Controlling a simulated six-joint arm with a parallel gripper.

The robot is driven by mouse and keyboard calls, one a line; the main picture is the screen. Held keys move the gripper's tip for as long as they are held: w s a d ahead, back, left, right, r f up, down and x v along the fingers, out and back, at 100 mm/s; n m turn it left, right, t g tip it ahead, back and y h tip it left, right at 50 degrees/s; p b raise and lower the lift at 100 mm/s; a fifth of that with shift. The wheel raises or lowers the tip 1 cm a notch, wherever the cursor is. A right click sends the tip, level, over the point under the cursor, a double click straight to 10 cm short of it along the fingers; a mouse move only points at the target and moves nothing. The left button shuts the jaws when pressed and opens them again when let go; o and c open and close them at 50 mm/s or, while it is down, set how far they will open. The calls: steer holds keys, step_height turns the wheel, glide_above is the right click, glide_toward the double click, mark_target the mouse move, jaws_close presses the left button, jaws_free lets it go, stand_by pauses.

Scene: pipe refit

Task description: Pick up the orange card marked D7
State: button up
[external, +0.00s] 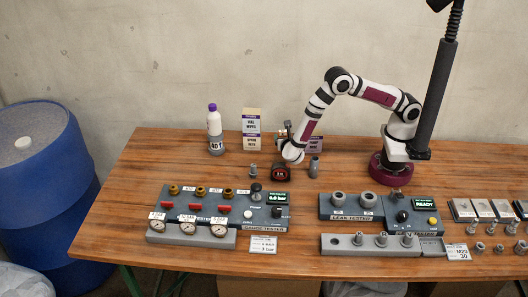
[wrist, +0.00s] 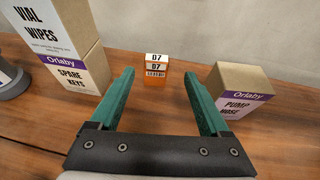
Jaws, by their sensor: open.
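The card marked D7 (wrist: 156,69) stands near the middle of the wrist view, by the wall. White bands with dark D7 lettering show on it, with orange at its lower part. My gripper (wrist: 157,84) is open, with its two green fingers on either side of the card in the picture. The card looks farther off than the fingertips, and nothing is between the fingers. In the external view my gripper (external: 286,134) is low over the back of the table, and I cannot make out the card clearly there.
Vial Wipes and Spare Keys boxes (wrist: 67,62) stand left of my gripper, and a Pump Hose box (wrist: 241,90) stands right. A white bottle (external: 214,128) is farther left. A black round device (external: 281,172) and tester panels (external: 220,212) are in front.

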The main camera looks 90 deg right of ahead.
mark_target(282, 131)
steer(key=x, duration=0.9)
steer(key=shift+w+d, duration=0.2)
steer(key=shift+w, duration=0.1)
jaws_close()
